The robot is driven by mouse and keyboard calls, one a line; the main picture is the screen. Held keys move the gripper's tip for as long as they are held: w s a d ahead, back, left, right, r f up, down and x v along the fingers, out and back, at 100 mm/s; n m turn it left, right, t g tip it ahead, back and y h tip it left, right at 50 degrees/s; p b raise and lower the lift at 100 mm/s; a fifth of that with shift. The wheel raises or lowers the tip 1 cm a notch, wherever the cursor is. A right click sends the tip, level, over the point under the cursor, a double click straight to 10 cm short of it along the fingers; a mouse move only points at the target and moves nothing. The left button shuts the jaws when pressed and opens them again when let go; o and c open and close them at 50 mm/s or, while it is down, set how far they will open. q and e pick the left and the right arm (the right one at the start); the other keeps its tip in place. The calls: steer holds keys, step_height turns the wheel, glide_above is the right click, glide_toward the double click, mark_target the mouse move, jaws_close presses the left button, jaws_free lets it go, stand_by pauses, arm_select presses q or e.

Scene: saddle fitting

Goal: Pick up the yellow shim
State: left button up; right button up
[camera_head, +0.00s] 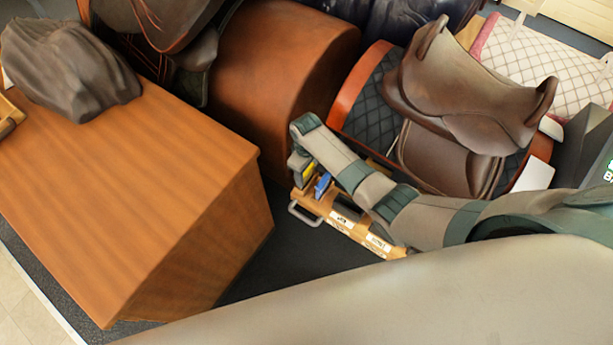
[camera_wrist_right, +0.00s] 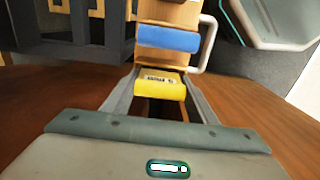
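The yellow shim (camera_wrist_right: 160,86) lies between the two fingers of my right gripper (camera_wrist_right: 161,80) in the right wrist view. The fingers stand along its left and right edges. I cannot tell whether they press on it. In the head view, the yellow shim (camera_head: 309,173) shows partly beside my right gripper (camera_head: 299,162), at the upper left end of a wooden tray (camera_head: 343,222). A blue shim (camera_head: 322,185) sits just beyond it on the tray, and also shows in the wrist view (camera_wrist_right: 168,39). My left gripper is not in view.
The tray has a grey handle (camera_head: 304,213) near the shims. A wooden block-like table (camera_head: 130,180) with a dark grey draped lump (camera_head: 70,70) stands at left. A brown saddle (camera_head: 465,95) on a quilted pad is at upper right. Dark floor lies between table and tray.

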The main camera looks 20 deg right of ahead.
steer(key=shift+r, duration=0.1)
steer(key=shift+r, duration=4.95)
steer(key=shift+w, duration=0.1)
steer(key=shift+w+r, duration=0.15)
steer(key=shift+r, duration=0.15)
steer(key=w+a+r+m+b, duration=0.1)
steer(key=w+r+m, duration=0.1)
steer(key=r, duration=0.8)
steer(key=w+a+r+m, duration=0.1)
steer(key=w+a+r, duration=0.1)
steer(key=r, duration=0.9)
steer(key=s+d+r+m, duration=0.2)
steer(key=s+d+r, duration=0.1)
steer(key=s, duration=0.5)
steer(key=s+d+r+m, duration=0.2)
steer(key=s+d+r, duration=0.2)
steer(key=s+r, duration=0.2)
steer(key=shift+s+m+b, duration=0.3)
steer(key=shift+s+b, duration=0.1)
steer(key=shift+s, duration=0.6)
